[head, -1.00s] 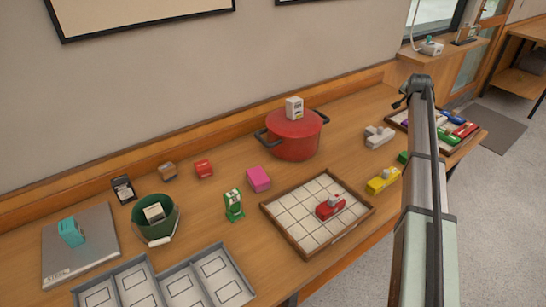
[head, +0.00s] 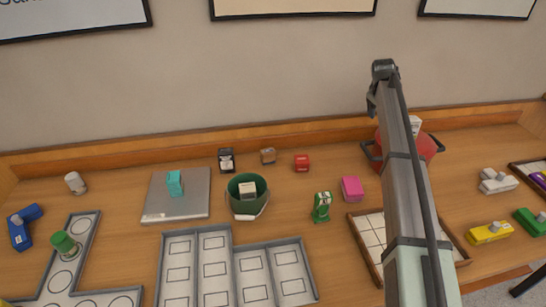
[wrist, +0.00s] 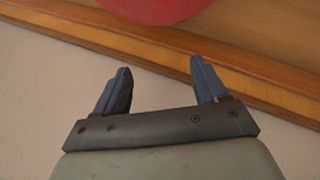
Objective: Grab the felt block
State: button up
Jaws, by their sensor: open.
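No label marks one block as felt. A pink block (head: 351,188) lies on the table left of my arm, and it is the plainest soft-looking block. A small red block (head: 302,163) and a small brown block (head: 268,156) lie farther back, near the wall ledge. I cannot tell their material. In the wrist view my gripper (wrist: 160,80) is open, with nothing between its two dark fingers. The wrist view shows no block. My fingers are not clear in the head view, where my arm rises over the table.
A red pot (head: 420,150) is partly behind my arm; its red side also shows in the wrist view (wrist: 155,8). A tiled tray (head: 368,235), green bucket (head: 245,207), green item (head: 321,207), grey plate (head: 190,205) and grey compartment tray (head: 162,270) surround the open wood.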

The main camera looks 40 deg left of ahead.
jog(key=s+a+f+n+g, duration=0.3)
jog(key=s+a+n, duration=0.5)
jog(key=s+a, duration=0.8)
jog(key=n+g, duration=0.3)
jog(key=n, duration=0.6)
send_over(268, 151)
jog(key=f, duration=0.9)
jog(key=shift+d+f, duration=0.2)
jog(key=shift+f, duration=0.1)
jog(key=shift+a+f, duration=0.15)
jog(key=shift+f, duration=1.2)
jog(key=shift+a+f, duration=0.15)
jog(key=shift+f, duration=1.15)
jog(key=shift+c, duration=0.2)
jog(key=c, duration=1)
jog(key=shift+r, duration=0.15)
